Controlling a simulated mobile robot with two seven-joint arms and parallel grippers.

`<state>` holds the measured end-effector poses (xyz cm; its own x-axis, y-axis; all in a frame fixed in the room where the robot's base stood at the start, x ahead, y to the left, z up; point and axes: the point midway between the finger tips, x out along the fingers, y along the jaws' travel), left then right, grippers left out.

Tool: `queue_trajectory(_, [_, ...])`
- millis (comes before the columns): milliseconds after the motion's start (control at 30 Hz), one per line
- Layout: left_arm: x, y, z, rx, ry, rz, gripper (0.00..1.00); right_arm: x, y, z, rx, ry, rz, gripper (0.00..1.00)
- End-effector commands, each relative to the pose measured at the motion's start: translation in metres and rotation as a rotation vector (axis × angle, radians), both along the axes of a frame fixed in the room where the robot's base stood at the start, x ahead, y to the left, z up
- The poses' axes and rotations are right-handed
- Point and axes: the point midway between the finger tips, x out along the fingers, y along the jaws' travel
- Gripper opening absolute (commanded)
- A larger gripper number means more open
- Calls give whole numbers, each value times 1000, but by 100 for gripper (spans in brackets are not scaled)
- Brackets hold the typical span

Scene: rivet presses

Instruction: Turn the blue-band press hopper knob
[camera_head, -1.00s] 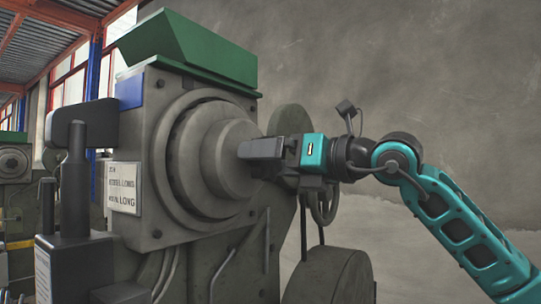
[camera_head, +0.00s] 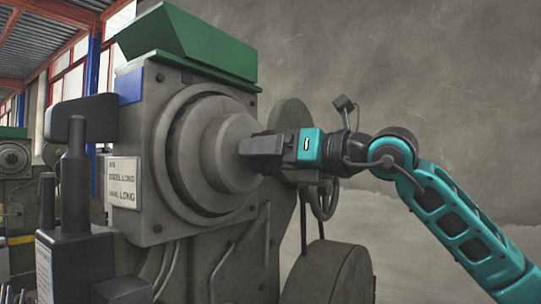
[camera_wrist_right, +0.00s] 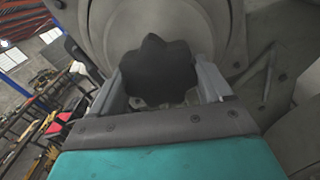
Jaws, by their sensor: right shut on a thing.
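The press (camera_head: 150,215) with a blue band (camera_head: 129,87) and a green hopper (camera_head: 190,45) on top fills the left and middle of the head view. My right gripper (camera_head: 250,146) is at the middle of the round stepped face (camera_head: 195,160) of the press. In the right wrist view, the black lobed knob (camera_wrist_right: 158,72) sits between the two fingers of my right gripper (camera_wrist_right: 165,85), which are shut on it. The knob is hidden behind the gripper in the head view. My left gripper is not in view.
A label plate (camera_head: 124,183) is on the press's left side. A dark upright post and arm (camera_head: 75,165) stand at the left. A handwheel (camera_head: 325,200) and a round drum (camera_head: 330,275) are below my right wrist. Open space lies before the grey wall (camera_head: 430,70).

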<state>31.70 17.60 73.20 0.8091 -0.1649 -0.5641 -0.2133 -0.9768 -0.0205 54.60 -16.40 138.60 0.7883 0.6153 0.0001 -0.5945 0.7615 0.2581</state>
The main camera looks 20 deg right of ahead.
Motion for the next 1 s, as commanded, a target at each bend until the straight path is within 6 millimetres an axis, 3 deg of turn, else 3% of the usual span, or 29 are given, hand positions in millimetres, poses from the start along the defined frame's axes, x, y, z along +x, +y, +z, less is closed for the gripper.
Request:
queue_trajectory(367, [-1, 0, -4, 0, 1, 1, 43, 1, -1, -1, -99, -76, -2, 48])
queue_trajectory(1000, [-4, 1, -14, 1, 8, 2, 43, 2, -2, 0, -558, -434, -1, 48])
